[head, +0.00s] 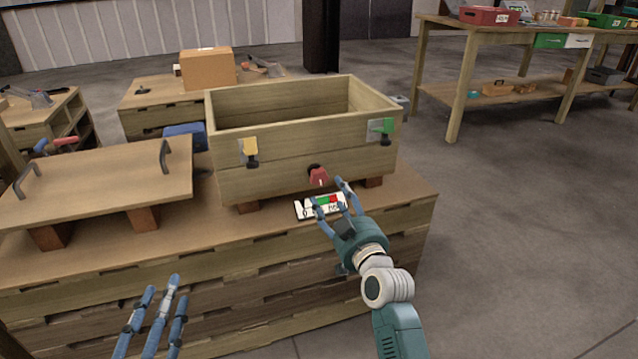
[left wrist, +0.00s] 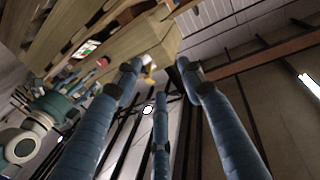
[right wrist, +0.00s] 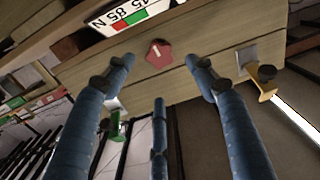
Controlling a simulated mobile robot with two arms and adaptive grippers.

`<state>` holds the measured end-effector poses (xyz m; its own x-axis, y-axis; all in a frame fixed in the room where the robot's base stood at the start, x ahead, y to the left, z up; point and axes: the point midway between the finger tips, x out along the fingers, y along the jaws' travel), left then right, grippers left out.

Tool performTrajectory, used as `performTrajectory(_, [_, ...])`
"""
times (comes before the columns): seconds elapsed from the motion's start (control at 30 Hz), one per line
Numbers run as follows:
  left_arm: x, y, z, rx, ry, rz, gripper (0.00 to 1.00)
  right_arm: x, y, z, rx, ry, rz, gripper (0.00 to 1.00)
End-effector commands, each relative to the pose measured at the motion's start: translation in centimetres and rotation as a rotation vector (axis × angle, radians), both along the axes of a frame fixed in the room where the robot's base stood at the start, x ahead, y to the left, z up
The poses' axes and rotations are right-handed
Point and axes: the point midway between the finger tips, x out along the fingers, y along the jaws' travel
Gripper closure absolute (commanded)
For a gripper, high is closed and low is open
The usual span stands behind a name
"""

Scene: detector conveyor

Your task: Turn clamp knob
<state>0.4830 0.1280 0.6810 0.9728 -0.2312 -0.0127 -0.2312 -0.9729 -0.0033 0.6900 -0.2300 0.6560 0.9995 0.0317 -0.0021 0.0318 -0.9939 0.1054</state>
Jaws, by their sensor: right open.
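The red clamp knob (head: 318,176) sits low on the front wall of a wooden box (head: 310,154). A white label (head: 307,209) with green and red fields and digits lies below it. My right gripper (head: 333,200) is open in front of the knob, fingers pointing at it. In the right wrist view the knob (right wrist: 158,54) with a white mark appears between the spread fingertips (right wrist: 160,68), with no contact visible. My left gripper (head: 162,286) is open and empty at the lower left, away from the knob; its spread fingers (left wrist: 158,75) show in the left wrist view.
A yellow latch (head: 250,150) and a green latch (head: 384,127) are on the box front. A wooden lid with handles (head: 95,184) lies left of the box on the pallet-like bench (head: 230,262). A shelf table (head: 445,90) stands at back right; the floor there is clear.

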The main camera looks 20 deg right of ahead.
Motion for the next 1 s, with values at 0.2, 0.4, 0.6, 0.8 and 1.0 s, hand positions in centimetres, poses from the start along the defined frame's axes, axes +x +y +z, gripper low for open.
performTrajectory(0.2, [0.0,-0.3,2.4,-0.027,-0.103,-0.006,0.60,1.0,0.1,0.0,-0.003,-0.004,0.002,0.44])
performTrajectory(0.4, [-0.5,-0.6,6.0,-0.069,-0.264,-0.016,0.60,3.6,0.2,-0.1,-0.002,-0.004,0.002,0.44])
performTrajectory(0.6, [-2.0,-0.8,10.1,-0.123,-0.454,-0.026,0.60,6.3,0.3,-0.1,-0.002,-0.004,0.002,0.44])
performTrajectory(0.8, [-4.2,-0.6,13.7,-0.174,-0.634,-0.036,0.60,8.7,0.4,-0.1,-0.001,-0.003,0.003,0.44])
performTrajectory(1.0, [-6.2,-0.3,16.0,-0.210,-0.760,-0.042,0.60,10.2,0.4,0.0,-0.002,-0.002,0.003,0.44])
